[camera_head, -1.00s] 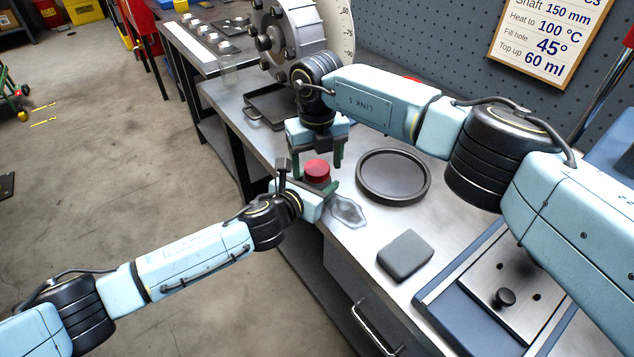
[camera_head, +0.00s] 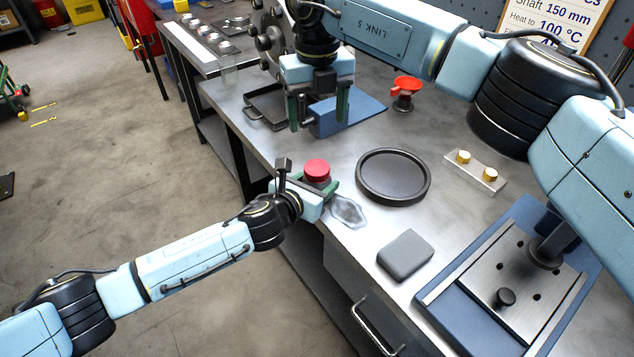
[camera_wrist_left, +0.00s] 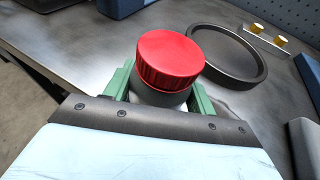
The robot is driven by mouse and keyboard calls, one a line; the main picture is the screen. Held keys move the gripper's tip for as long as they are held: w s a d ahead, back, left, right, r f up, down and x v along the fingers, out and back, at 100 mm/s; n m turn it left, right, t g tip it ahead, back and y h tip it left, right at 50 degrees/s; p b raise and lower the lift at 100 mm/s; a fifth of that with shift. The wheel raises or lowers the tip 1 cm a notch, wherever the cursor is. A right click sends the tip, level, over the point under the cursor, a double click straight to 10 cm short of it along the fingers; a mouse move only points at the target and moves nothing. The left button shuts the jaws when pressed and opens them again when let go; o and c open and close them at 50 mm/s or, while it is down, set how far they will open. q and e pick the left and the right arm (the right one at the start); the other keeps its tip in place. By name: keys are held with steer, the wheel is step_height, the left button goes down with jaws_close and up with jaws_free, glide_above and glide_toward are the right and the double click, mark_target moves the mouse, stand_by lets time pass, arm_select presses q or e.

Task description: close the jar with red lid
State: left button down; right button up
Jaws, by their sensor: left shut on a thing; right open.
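The jar (camera_wrist_left: 158,97) is a pale, squat body with a ribbed red lid (camera_wrist_left: 170,58) sitting on its top. In the head view the red lid (camera_head: 317,170) is near the front edge of the bench. My left gripper (camera_wrist_left: 160,90) is shut around the jar below the lid, with a green finger on each side. It also shows in the head view (camera_head: 318,186). The lid looks level; whether it is screwed tight cannot be told. My right gripper (camera_head: 320,112) is open and empty, above and behind the jar, with its fingers pointing down.
A round dark tray (camera_head: 393,198) lies right of the jar. A grey block (camera_head: 405,255) and a clear puddle-like patch (camera_head: 347,211) are near the front edge.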

arm_select(q)
steer(key=shift+c, duration=2.1)
jaws_free()
steer(key=p+v, duration=0.2)
steer(key=v, duration=1.1)
steer(key=shift+s+r+p, duration=0.15)
steer(key=shift+p, duration=0.2)
steer(key=shift+a, duration=0.15)
